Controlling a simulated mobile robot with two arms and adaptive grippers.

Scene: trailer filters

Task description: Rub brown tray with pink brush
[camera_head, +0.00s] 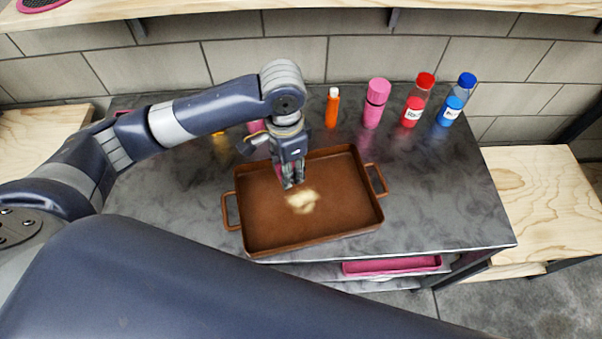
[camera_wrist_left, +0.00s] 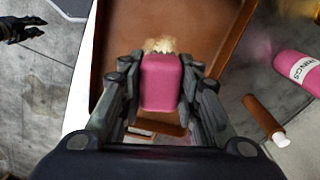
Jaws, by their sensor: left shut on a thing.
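The brown tray (camera_head: 262,240) lies on the dark metal table, with a handle on its left and right ends. My left gripper (camera_head: 292,184) is over the middle of the tray. It is shut on the pink brush (camera_wrist_left: 160,84), whose pale bristles point toward the tray floor in the left wrist view. A pale cream patch (camera_head: 303,201) shows just below the fingers in the head view; I cannot tell if it is bristles or a mark on the tray. My right gripper (camera_wrist_left: 22,30) seems to show at the upper left of the left wrist view, too small to judge.
An orange tube (camera_head: 332,108), a pink bottle (camera_head: 375,104), a red-capped bottle (camera_head: 417,101) and a blue-capped bottle (camera_head: 455,101) stand along the table's back. A pink tray (camera_head: 392,266) sits on the shelf below. The table right of the brown tray is clear.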

